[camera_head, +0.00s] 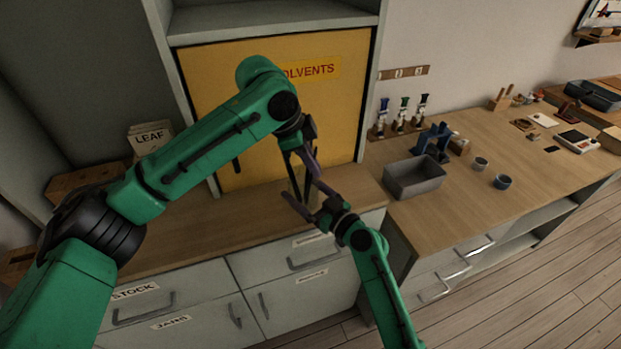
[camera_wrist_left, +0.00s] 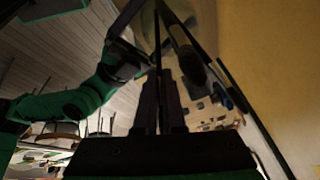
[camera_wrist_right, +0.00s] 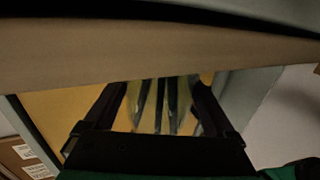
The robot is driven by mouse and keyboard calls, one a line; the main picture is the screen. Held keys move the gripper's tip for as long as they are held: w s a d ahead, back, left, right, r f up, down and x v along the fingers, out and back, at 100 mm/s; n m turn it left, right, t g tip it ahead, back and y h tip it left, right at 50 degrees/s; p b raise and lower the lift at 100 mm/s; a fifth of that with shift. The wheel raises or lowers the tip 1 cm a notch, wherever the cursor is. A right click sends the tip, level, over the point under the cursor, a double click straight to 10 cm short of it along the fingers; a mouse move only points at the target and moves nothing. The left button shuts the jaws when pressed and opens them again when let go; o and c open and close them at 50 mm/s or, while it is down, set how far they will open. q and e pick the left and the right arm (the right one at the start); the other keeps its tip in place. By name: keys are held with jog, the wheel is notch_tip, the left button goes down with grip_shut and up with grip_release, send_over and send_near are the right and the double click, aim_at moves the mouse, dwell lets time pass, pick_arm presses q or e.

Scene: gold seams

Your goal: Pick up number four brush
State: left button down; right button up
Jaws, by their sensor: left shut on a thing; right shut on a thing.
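A pale glass jar (camera_head: 299,184) stands on the wooden counter before the yellow cabinet door. My right gripper (camera_head: 304,192) is shut on the jar from the front right. The right wrist view shows the jar (camera_wrist_right: 146,108) between its fingers, with several dark thin shapes in it. My left gripper (camera_head: 303,168) points down at the jar's mouth. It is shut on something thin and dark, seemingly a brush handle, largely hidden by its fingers. The left wrist view shows its fingers (camera_wrist_left: 160,75) close together, with the jar just beyond. I cannot read any number on a brush.
The yellow solvents cabinet (camera_head: 345,105) rises close behind the jar. A grey bin (camera_head: 414,180) and a blue clamp-like device (camera_head: 434,138) stand on the right bench, with several coloured tubes in a rack (camera_head: 400,128). A LEAF box (camera_head: 150,137) stands at left. Counter left of the jar is clear.

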pick_arm(q)
notch_tip(320, 180, up, 10)
jog(key=shift+r, duration=0.1)
pick_arm(e)
jog(key=o, duration=1.3)
jog(key=shift+f, duration=0.1)
